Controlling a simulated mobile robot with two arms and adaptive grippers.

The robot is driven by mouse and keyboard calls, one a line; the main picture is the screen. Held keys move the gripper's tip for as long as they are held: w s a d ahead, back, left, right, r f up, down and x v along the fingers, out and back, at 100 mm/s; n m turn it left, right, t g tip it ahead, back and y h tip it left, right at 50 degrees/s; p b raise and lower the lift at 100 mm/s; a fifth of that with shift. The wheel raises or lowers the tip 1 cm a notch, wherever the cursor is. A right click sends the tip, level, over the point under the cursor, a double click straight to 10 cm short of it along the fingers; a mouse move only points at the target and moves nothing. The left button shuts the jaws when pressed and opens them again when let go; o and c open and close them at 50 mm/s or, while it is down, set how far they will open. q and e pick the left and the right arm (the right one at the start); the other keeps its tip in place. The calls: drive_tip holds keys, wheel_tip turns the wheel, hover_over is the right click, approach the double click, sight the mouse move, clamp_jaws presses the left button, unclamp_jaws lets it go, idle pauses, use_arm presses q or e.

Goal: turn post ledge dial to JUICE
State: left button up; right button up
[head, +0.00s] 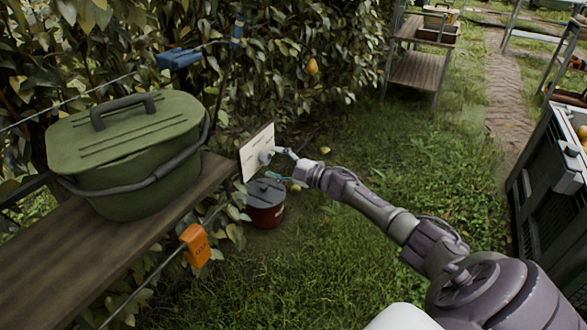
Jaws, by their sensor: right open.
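The dial (266,157) is a small grey knob on a white panel (255,145) that stands at the end of the wooden ledge. The panel's lettering is too small to read, so the dial's setting cannot be told. My right gripper (275,164) comes in from the right with its fingers open, one above and one below, close to the dial. I cannot tell whether a finger touches it. My left gripper is not in view.
A green lidded tub (125,160) stands on the wooden ledge (110,262). An orange box (195,245) hangs on a wire below. A red pot with a dark lid (266,214) sits on the grass under the panel. Grass to the right is open.

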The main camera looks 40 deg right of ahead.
drive_tip(key=v, duration=0.9)
drive_tip(key=shift+s, duration=0.25)
drive_tip(key=shift+d, duration=0.15)
